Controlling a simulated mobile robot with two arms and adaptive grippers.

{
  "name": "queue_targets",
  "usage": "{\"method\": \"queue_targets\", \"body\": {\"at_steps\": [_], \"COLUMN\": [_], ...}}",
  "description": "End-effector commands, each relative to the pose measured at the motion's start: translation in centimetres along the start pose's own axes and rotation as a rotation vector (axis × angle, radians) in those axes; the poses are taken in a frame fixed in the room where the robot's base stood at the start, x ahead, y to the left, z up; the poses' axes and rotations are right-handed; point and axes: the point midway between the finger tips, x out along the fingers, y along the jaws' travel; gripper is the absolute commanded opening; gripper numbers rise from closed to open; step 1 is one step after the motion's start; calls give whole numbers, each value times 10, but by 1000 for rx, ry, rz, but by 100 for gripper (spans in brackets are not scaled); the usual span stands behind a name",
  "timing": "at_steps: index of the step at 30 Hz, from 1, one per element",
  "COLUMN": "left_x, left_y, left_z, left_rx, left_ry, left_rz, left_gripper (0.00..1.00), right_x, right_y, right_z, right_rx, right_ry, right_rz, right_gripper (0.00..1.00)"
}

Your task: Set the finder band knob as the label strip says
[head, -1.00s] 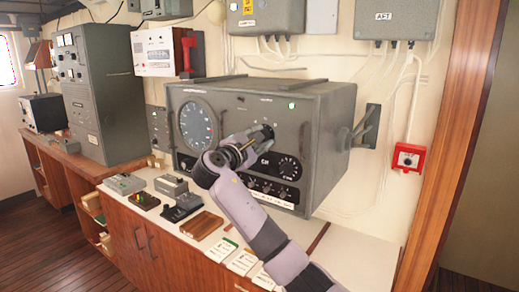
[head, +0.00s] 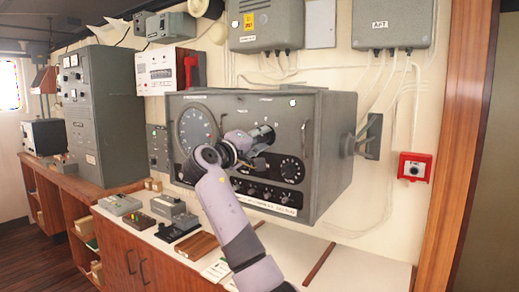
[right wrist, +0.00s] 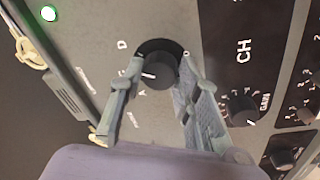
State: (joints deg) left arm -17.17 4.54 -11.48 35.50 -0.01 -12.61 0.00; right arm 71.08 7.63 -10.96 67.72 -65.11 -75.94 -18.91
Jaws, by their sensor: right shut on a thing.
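The finder is a grey box (head: 335,150) on the wall, with a large round dial (head: 197,128) at its left. Its band knob (right wrist: 160,72) is black and round with a white pointer mark. In the right wrist view the letters D and A show beside it, and the pointer faces left, between them; other letters are hard to make out. My right gripper (head: 264,137) is shut on the knob, one finger on each side, as the right wrist view (right wrist: 160,80) shows. A pale label strip (head: 268,207) runs along the finder's lower edge, too small to read. My left gripper is out of view.
A CH panel (right wrist: 245,60) with a GAIN knob (right wrist: 243,108) lies close beside the right finger. A lit lamp (right wrist: 48,13) sits near the box's edge. Below are a counter (head: 150,222) with small devices and cards, and a red wall box (head: 415,167) at right.

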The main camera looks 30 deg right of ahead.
Motion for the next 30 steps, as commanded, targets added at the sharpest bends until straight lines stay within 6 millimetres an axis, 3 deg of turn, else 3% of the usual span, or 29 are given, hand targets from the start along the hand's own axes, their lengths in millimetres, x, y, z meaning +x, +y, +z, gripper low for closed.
{"method": "queue_targets", "body": {"at_steps": [1, 12, 30], "left_x": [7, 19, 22], "left_y": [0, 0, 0], "left_z": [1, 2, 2], "left_rx": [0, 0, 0], "left_ry": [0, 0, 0], "left_rz": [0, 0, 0], "left_gripper": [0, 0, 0], "right_x": [-1, 0, 0], "right_y": [-7, -5, -6], "right_z": [2, 1, 1], "right_rx": [35, 245, 304], "right_ry": [-7, -25, -32], "right_rz": [-4, 13, 16], "right_gripper": [3, 3, 3]}}
